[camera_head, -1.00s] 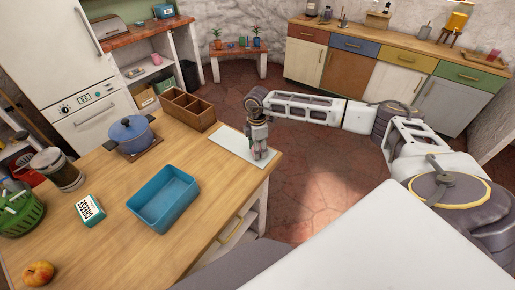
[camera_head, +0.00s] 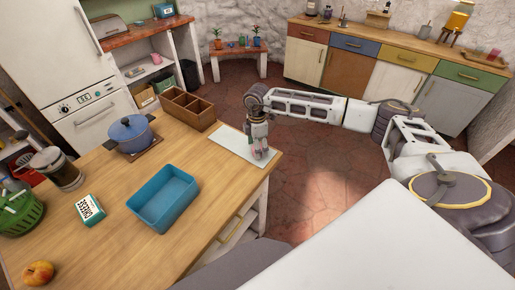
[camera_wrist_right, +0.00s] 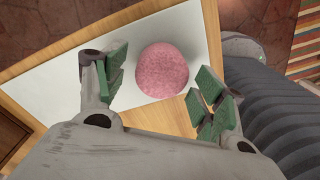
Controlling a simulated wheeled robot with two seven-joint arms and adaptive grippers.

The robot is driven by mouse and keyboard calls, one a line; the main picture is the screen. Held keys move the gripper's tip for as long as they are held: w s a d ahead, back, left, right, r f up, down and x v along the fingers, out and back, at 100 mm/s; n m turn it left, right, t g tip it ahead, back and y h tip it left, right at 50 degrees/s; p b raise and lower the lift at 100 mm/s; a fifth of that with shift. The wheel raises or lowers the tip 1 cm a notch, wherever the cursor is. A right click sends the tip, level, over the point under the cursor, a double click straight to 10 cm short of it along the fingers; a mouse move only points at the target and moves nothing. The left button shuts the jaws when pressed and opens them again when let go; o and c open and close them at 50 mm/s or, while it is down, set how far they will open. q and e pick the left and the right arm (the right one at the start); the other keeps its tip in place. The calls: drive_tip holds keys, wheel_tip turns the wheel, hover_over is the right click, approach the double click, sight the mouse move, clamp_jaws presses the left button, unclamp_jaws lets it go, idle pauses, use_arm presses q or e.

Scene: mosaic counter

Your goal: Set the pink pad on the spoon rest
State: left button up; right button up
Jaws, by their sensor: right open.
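The pink pad (camera_wrist_right: 163,70) is a rounded, fuzzy pink lump. In the right wrist view it lies on a flat white board (camera_wrist_right: 60,88), near the board's edge. My right gripper (camera_wrist_right: 162,92) is open, with one green-padded finger on each side of the pad and the pad slightly beyond the fingertips. In the head view the right gripper (camera_head: 259,152) points down over the white board (camera_head: 232,142) at the counter's right corner, hiding most of the pad. I cannot pick out the spoon rest for sure. My left gripper is not in view.
Bare wood lies between the blue tray and white board.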

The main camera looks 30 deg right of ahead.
wheel_tip(320, 180, up, 11)
drive_tip(key=b, duration=0.2)
drive_tip(key=shift+w, duration=0.15)
